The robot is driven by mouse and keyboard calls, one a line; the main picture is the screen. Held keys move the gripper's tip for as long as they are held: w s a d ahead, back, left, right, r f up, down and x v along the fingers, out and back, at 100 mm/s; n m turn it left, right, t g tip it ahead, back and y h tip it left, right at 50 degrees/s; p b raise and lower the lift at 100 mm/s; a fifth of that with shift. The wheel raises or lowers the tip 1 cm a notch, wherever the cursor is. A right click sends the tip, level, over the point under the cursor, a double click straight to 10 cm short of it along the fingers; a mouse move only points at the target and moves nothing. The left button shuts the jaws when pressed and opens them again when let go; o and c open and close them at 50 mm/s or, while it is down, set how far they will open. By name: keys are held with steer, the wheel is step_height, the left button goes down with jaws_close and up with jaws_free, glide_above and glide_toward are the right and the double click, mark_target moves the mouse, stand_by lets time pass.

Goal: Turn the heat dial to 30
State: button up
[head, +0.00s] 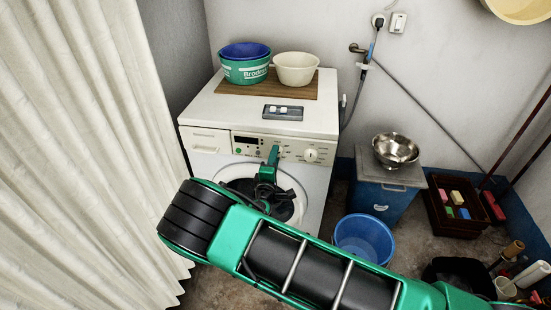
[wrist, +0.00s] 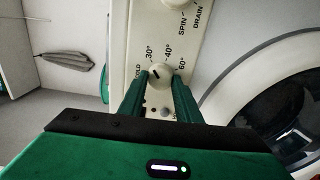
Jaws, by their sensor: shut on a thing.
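The heat dial (wrist: 160,75) is a small cream knob on the washing machine's panel, with COLD, 30°, 40° and 60° printed around it. Its dark mark points up and left in the wrist view, roughly toward the 30° label (wrist: 148,53); exact alignment is hard to tell. My gripper (wrist: 160,80) is shut on the dial, one green finger on each side. In the head view my gripper (head: 273,154) reaches up to the panel of the washing machine (head: 230,108) and hides the dial.
A larger programme knob (head: 311,155) sits right of my gripper on the panel. The round door is below. On top stand a green tub (head: 245,71), a cream bowl (head: 295,70) and a small tray (head: 283,112). A curtain (head: 75,130) hangs at left; a blue bucket (head: 364,238) stands at right.

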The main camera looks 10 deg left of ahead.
steer(key=o, duration=1.1)
steer(key=shift+c, duration=0.2)
steer(key=s, duration=1)
steer(key=shift+s+a, duration=0.35)
steer(key=shift+a, duration=0.1)
